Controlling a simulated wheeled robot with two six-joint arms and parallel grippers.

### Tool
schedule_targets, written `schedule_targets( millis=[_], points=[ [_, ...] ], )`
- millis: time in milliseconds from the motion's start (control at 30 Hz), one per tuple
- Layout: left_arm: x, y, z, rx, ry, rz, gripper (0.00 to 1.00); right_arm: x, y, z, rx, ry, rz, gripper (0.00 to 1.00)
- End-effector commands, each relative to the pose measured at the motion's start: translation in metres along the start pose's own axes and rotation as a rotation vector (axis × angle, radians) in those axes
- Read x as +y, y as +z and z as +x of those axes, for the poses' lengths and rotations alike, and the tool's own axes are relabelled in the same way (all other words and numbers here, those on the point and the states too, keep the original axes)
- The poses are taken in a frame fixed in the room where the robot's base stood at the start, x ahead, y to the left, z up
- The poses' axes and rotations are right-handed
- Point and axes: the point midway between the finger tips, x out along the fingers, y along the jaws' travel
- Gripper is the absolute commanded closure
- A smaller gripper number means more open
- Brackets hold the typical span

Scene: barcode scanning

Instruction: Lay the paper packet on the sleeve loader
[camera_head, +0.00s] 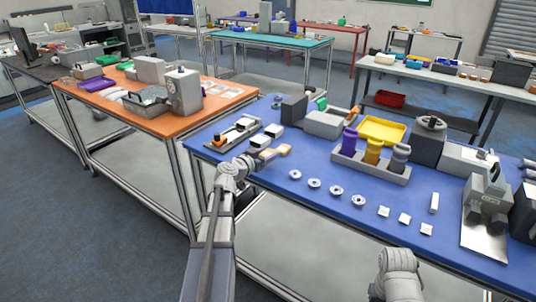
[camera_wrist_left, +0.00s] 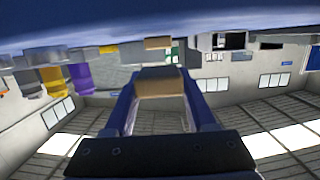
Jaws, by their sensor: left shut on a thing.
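My left gripper (camera_head: 270,155) is over the near left part of the blue table. It is shut on a tan paper packet (camera_head: 285,150). In the left wrist view the packet (camera_wrist_left: 160,88) sits between the two fingertips, with its tan side facing the camera. I cannot tell for sure which device is the sleeve loader. A grey station with a flat metal plate (camera_head: 484,236) stands at the right of the table, and a low tray-like fixture with an orange knob (camera_head: 236,132) is just left of the gripper.
Several round discs (camera_head: 336,190) and white square pieces (camera_head: 404,218) lie along the front of the blue table (camera_head: 300,208). A grey rack (camera_head: 370,172) holds purple, yellow and grey bottles. A yellow tray (camera_head: 383,129) is behind it. An orange table (camera_head: 165,122) stands at left.

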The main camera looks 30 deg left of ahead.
Motion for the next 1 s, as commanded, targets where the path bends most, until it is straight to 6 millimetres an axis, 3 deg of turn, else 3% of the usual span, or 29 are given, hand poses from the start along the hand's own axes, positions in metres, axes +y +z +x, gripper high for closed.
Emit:
schedule_targets(
  millis=[33, 300, 667, 1000],
  points=[
    [0.000, -0.016, -0.003, 0.000, 0.000, 0.000, 1.00, 0.002, 0.001, -0.016, 0.000, 0.000, 0.000, 0.50],
    [0.000, -0.054, -0.011, 0.000, 0.000, 0.000, 1.00, 0.005, 0.003, -0.055, 0.000, 0.000, 0.001, 0.50],
    [0.000, -0.068, -0.014, 0.000, 0.000, 0.000, 1.00, 0.007, 0.004, -0.069, 0.000, 0.000, 0.001, 0.50],
    [0.000, -0.103, -0.021, 0.000, 0.000, 0.000, 1.00, 0.010, 0.006, -0.104, 0.000, 0.000, 0.001, 0.50]
  ],
)
